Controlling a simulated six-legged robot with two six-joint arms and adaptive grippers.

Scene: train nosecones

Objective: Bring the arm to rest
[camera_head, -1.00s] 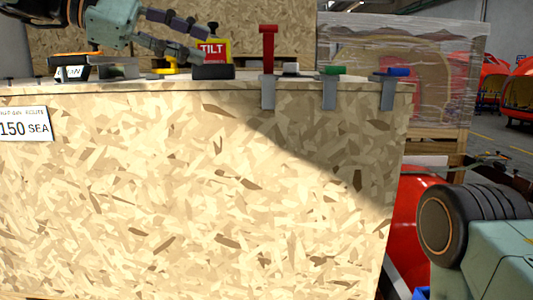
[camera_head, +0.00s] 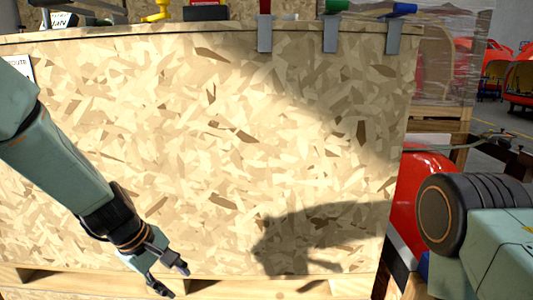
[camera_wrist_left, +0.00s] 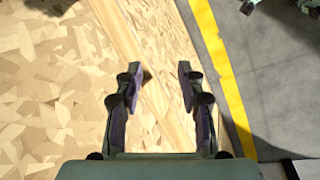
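My left gripper (camera_head: 170,280) hangs low in front of the wooden crate (camera_head: 200,130) in the head view, fingers pointing down and to the right near the crate's base. In the left wrist view my left gripper (camera_wrist_left: 158,90) has its two dark fingers spread apart with nothing between them. The crate's board face (camera_wrist_left: 40,90) and the floor show past the fingers. A part of my right arm (camera_head: 480,230) shows at the right edge of the head view; its gripper is not visible.
On the crate's top edge are a yellow item (camera_head: 158,11), a black-and-red block (camera_head: 206,12), and clamps with red, green (camera_head: 334,8) and blue (camera_head: 400,10) handles. A red shell (camera_head: 428,190) stands right of the crate. A yellow floor line (camera_wrist_left: 222,75) runs over grey floor.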

